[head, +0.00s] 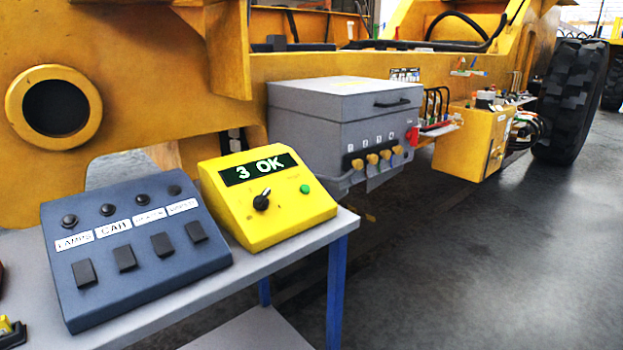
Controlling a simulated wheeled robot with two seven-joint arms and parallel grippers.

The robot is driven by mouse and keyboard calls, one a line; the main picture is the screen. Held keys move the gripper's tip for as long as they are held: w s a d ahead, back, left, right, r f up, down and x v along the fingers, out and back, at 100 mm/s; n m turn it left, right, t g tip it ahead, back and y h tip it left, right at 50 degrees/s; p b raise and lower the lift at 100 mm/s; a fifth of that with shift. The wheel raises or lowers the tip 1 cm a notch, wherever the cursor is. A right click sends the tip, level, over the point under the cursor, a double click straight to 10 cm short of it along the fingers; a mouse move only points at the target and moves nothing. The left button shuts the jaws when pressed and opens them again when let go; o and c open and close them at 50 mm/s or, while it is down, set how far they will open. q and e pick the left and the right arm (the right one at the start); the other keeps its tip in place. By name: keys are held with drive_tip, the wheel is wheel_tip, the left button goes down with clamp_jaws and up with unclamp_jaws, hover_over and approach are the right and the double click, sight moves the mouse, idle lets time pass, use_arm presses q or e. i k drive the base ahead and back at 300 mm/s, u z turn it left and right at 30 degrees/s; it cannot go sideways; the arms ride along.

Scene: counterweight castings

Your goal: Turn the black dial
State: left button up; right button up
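The black dial (262,200) is a small knob with a raised pointer on the sloped front of a yellow box (290,222). Its pointer tilts up and to the right. The box stands at the right end of a grey table. Its dark display (259,168) reads "3 OK" in pale letters. A green button (305,188) sits to the right of the dial. Neither of my grippers shows in the head view, and nothing touches the dial.
A blue-grey panel (136,245) with labelled switches stands close left of the yellow box. The table (215,287) has a blue leg (336,290). A grey case (340,115) with yellow knobs is behind. Open floor (480,270) lies to the right.

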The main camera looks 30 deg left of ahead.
sight(261, 202)
drive_tip(key=u, duration=0.5)
drive_tip(key=i, duration=1)
drive_tip(key=u, duration=0.8)
